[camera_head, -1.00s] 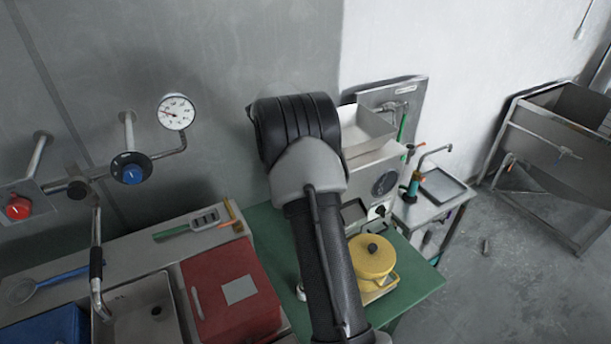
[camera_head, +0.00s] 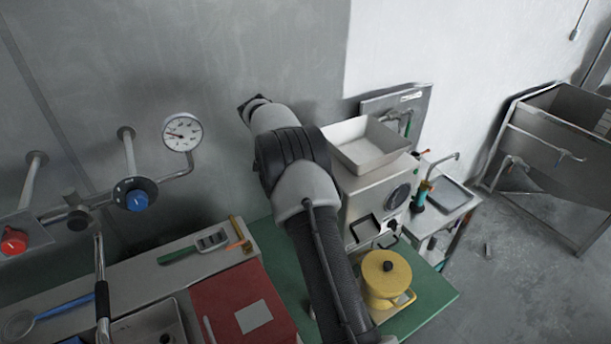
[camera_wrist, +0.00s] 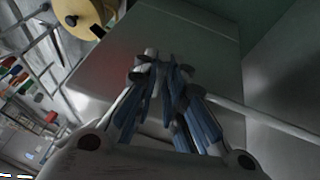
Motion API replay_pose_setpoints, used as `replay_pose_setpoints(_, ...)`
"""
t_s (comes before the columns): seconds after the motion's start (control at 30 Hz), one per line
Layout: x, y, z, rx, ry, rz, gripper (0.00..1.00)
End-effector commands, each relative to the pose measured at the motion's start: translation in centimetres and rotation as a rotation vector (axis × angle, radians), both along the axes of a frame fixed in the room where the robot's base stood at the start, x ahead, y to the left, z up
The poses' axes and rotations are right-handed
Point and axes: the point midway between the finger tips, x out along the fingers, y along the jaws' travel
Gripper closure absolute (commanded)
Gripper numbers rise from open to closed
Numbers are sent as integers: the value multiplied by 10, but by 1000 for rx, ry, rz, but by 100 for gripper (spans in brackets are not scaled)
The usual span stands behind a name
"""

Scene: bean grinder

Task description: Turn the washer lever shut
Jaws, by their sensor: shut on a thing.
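My gripper (camera_wrist: 162,70) shows in the wrist view with its blue-grey fingers drawn together. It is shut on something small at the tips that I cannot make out. A pale rod (camera_wrist: 270,121) runs from behind the fingers to the right edge, over a grey box-like surface (camera_wrist: 195,35). In the head view my arm hides the gripper. I cannot tell for sure which part is the washer lever.
A yellow pot (camera_head: 388,278) stands on the green table (camera_head: 440,293) beside a grey machine (camera_head: 372,195) with a white hopper (camera_head: 365,145). A gauge (camera_head: 182,132), blue knob (camera_head: 137,200) and red knob (camera_head: 13,241) are on the left. The floor (camera_head: 520,285) at right is mostly clear.

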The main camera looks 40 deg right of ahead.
Motion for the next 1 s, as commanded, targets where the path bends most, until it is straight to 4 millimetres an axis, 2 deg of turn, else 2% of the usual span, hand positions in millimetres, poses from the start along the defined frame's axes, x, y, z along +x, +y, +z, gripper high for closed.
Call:
replay_pose_setpoints(0.57,3,3,0,0,-3,-28,100)
replay_pose_setpoints(0.6,3,3,0,0,-3,-28,87)
replay_pose_setpoints(0.7,3,3,0,0,-3,-28,80)
replay_pose_setpoints(1.0,2,3,1,0,-1,-26,80)
